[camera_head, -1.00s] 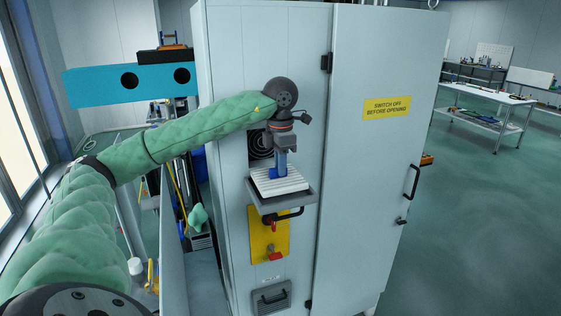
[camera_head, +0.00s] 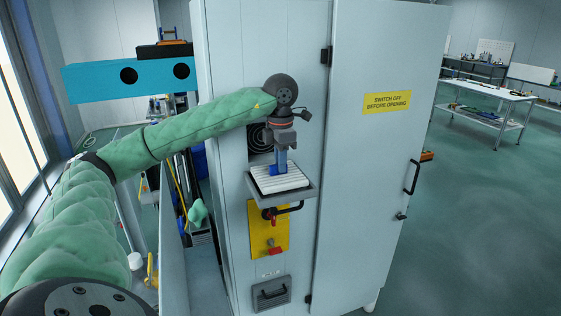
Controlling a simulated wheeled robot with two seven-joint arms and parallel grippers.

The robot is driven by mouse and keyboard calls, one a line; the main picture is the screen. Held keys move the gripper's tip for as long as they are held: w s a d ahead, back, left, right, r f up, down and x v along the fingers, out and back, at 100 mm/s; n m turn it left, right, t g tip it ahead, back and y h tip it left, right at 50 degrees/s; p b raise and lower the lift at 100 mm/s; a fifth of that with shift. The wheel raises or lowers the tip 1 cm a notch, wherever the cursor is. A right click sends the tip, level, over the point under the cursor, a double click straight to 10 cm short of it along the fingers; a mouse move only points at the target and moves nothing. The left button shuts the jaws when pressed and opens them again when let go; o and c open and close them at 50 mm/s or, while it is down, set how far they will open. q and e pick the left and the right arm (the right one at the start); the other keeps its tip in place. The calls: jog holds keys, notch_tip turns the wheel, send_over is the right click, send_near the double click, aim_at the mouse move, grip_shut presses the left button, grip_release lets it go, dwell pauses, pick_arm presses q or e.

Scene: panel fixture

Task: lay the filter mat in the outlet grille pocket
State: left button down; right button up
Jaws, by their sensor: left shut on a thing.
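The filter mat is a white ribbed pad (camera_head: 279,182). It lies level over the grey outlet grille pocket (camera_head: 293,195), which juts out from the cabinet front like a shelf. My left gripper (camera_head: 281,169) points down, shut on the mat at its upper side; the fingertips are partly hidden. I cannot tell whether the mat rests on the pocket floor or is held just above it. My right gripper is not in view.
The round fan opening (camera_head: 259,138) is behind my gripper. Below the pocket are a black handle, a yellow plate with red knobs (camera_head: 262,240) and a lower grille (camera_head: 271,294). The tall cabinet door (camera_head: 375,180) is shut.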

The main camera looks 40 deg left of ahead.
pick_arm(q)
jog(key=shift+a+f+b, duration=0.2)
jog(key=shift+f+b, duration=0.3)
jog(key=shift+f, duration=0.1)
